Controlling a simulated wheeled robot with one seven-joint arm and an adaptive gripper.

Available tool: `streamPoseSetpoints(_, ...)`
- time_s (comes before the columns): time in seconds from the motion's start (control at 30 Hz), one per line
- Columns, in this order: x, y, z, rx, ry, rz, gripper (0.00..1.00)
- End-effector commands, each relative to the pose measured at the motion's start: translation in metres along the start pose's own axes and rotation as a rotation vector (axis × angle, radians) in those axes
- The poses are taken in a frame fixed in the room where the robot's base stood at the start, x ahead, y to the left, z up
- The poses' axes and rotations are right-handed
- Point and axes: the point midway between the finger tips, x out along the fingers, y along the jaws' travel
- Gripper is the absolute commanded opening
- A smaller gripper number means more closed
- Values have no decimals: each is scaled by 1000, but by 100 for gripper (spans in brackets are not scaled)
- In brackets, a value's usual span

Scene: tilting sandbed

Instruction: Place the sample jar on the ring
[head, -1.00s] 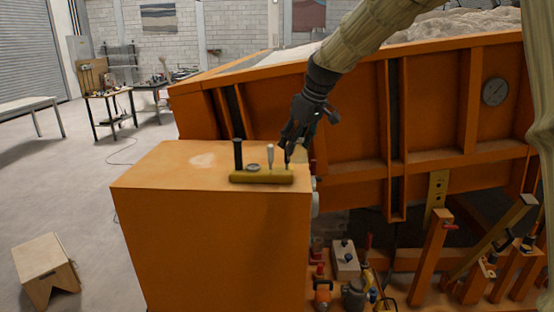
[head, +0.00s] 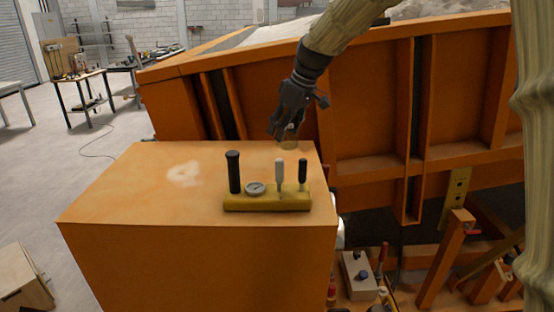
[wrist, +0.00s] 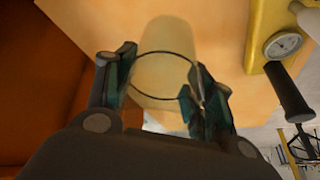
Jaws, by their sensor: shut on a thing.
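The sample jar (wrist: 165,32) is a pale, translucent yellowish cylinder between my fingers in the wrist view. In the head view only a small tan part of the jar (head: 289,144) shows below my gripper (head: 284,131). My gripper (wrist: 152,88) is shut on the jar, one finger on each side. They are over the back right part of the orange cabinet top (head: 130,190); I cannot tell whether the jar touches it. A thin dark circle (wrist: 165,52) crosses the jar in the wrist view; I cannot tell whether it is the ring or part of the jar.
A yellow block (head: 267,203) with a black lever (head: 234,172), a gauge (head: 256,188) and two smaller levers stands on the cabinet in front of my gripper. The large orange sandbed (head: 370,130) rises behind. The cabinet top's left side is clear, with a pale worn patch (head: 183,174).

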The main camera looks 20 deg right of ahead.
Motion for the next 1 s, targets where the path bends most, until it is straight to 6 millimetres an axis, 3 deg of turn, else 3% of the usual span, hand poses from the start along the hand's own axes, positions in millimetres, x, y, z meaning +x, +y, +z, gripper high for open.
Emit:
streamPoseSetpoints(0.3,45,6,12,4,-6,-4,29)
streamPoseSetpoints(0.73,81,5,24,2,-7,-6,29)
streamPoseSetpoints(0.97,86,5,25,0,-6,-4,29)
streamPoseSetpoints(1.0,86,5,25,0,-6,-4,61)
